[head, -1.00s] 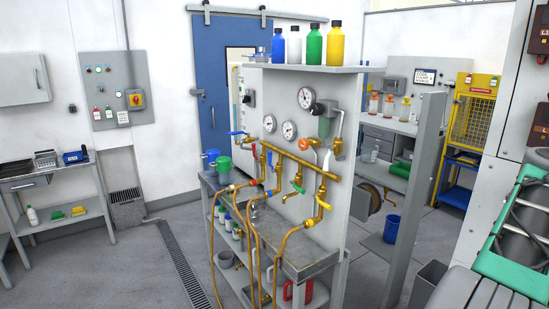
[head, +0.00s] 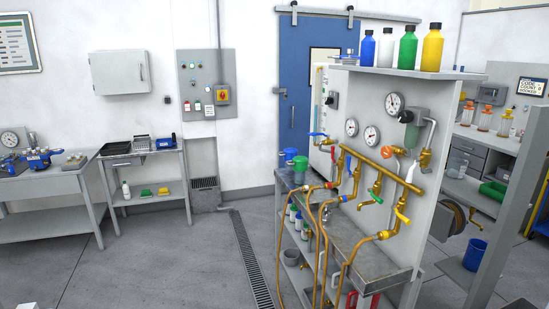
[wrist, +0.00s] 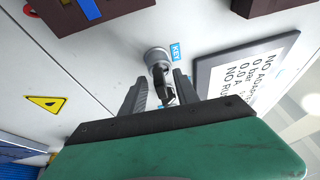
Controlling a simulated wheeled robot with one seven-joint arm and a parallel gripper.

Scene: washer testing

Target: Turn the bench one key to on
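In the wrist view, a round metal key switch (wrist: 156,57) sits on a light grey panel, beside a small blue label (wrist: 175,52) reading KEY. A dark key (wrist: 162,88) sticks out of the switch towards me. My gripper (wrist: 160,79) is open, with one dark finger on each side of the key. Gaps show between the fingers and the key, so it is not gripped. The key's lower end is close to the gripper's dark body. I cannot tell which marked position the key points to. In the head view neither key nor gripper shows.
The panel also bears a tilted white display (wrist: 245,75) right of the key, a yellow warning triangle (wrist: 46,103) and dark boxes above. In the head view a pipework bench (head: 410,275) stands right of centre. Open floor (head: 160,260) lies to its left.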

